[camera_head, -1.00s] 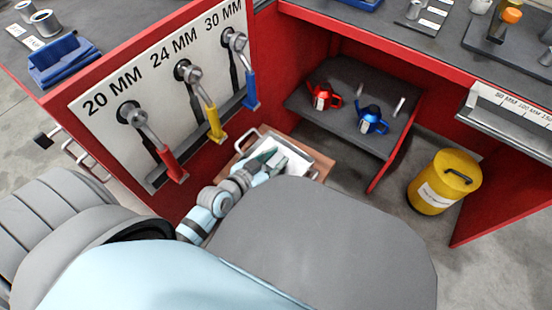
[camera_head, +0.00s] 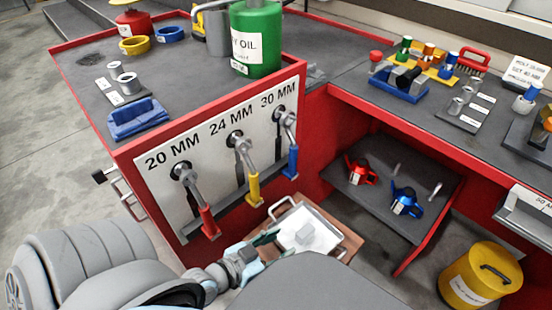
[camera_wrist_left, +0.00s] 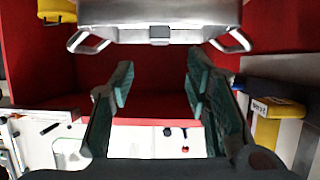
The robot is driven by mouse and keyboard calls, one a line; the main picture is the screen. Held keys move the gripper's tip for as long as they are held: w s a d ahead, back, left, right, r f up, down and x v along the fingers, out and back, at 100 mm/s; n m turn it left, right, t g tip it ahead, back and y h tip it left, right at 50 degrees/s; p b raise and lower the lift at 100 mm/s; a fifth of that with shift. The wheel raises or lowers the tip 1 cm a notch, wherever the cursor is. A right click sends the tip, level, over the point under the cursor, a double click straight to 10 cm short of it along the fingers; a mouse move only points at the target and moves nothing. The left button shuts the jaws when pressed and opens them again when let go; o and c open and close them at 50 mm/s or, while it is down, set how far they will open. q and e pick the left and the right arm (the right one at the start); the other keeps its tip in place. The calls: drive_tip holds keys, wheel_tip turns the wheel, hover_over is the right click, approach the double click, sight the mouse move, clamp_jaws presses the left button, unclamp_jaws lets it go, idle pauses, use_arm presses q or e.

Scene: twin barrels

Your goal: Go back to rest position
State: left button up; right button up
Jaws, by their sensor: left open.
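My left gripper (camera_head: 262,241) is low in the middle of the head view, beside the near left side of a white tray with metal handles (camera_head: 325,240). In the left wrist view its two green-padded fingers (camera_wrist_left: 160,88) stand wide apart with nothing between them. A metal tray with two handles (camera_wrist_left: 160,18) shows beyond them at the top, in front of a red panel. My right gripper is in neither view.
A red bench panel holds wrenches with red (camera_head: 209,222), yellow (camera_head: 253,188) and blue (camera_head: 291,162) handles. A green oil can (camera_head: 257,45) stands above. A yellow barrel (camera_head: 480,275) stands right.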

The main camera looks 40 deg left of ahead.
use_arm(q)
drive_tip(key=shift+s+a+r, duration=0.1)
drive_tip(key=shift+s+r, duration=0.1)
drive_tip(key=shift+s, duration=0.35)
